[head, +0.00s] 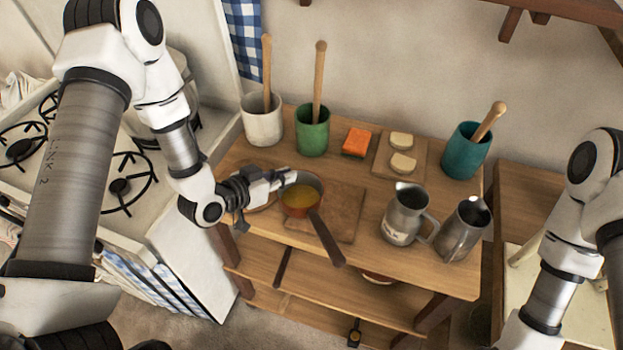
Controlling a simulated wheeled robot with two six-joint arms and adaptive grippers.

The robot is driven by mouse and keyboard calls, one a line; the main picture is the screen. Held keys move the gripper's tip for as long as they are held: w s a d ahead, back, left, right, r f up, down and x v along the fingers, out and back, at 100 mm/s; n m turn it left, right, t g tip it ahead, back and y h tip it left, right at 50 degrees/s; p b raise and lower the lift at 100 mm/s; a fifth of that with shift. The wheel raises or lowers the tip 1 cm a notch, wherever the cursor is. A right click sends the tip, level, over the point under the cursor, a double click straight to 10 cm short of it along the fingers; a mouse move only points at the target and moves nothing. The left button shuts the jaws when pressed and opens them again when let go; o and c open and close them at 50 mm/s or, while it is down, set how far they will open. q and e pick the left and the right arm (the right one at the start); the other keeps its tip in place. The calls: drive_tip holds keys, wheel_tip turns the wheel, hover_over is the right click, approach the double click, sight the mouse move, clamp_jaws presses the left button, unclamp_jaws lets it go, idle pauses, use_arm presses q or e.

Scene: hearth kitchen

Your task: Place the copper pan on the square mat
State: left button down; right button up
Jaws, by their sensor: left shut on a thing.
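The copper pan (298,211) holds something yellow, and its dark handle points down and right toward the table's front edge. My left gripper (283,182) is shut on the pan's rim at its upper left side. The square mat (345,205), a flat brown square, lies on the wooden table. The pan overlaps the left part of the mat in the head view; I cannot tell whether it touches the mat or hangs just above it. My right arm is at the lower right, and its gripper is out of the picture.
Two metal jugs (402,222) (460,232) stand to the right. White (262,125), green (312,135) and teal (465,152) crocks, an orange sponge (356,142) and a small board (385,165) stand behind. The stove is left.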

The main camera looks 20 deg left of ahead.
sight(308, 184)
use_arm(q)
drive_tip(key=w+d, duration=0.1)
drive_tip(key=d, duration=0.1)
drive_tip(key=w+d+p, duration=0.2)
drive_tip(key=d, duration=0.1)
drive_tip(key=shift+w+d+f, duration=0.2)
drive_tip(key=shift+w+d, duration=0.15)
wheel_tip(308, 184, down, 3)
drive_tip(key=shift+s+a+p, duration=0.1)
drive_tip(key=shift+s+p, duration=0.05)
drive_tip(key=shift+p, duration=0.4)
drive_tip(key=shift+a+f, duration=0.1)
drive_tip(key=shift+f, duration=0.4)
drive_tip(key=c, duration=1.3)
unclamp_jaws()
